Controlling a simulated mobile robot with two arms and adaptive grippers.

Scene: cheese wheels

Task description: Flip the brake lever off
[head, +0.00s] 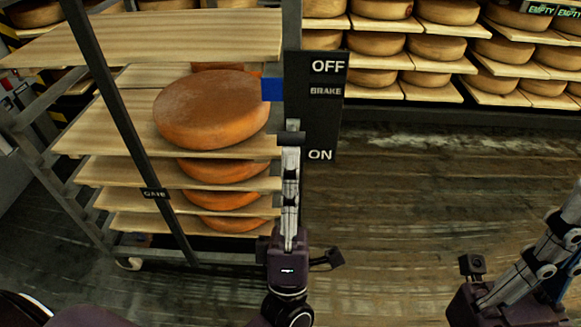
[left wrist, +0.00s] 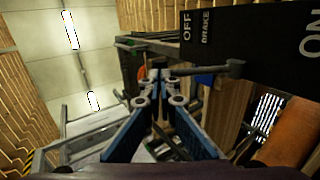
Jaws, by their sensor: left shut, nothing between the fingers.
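The black brake panel (head: 330,120) stands on the post at the right of the cheese rack, with OFF at the top and ON near the bottom. The dark brake lever (head: 291,138) sticks out between the BRAKE and ON labels, nearer ON. In the left wrist view the lever (left wrist: 234,69) ends in a knob below the panel (left wrist: 250,35). My left gripper (head: 290,153) is shut and empty, close to the lever. I cannot tell whether they touch. My right gripper (head: 535,262) is at the lower right, its fingertips cut off by the picture edge.
The rack holds several orange cheese wheels (head: 212,108) on wooden shelves (head: 110,135). A dark diagonal gate bar (head: 118,112) crosses its front. A blue piece (head: 272,89) sits beside the panel. More cheese shelves (head: 430,95) line the back. The wooden floor (head: 420,210) to the right is clear.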

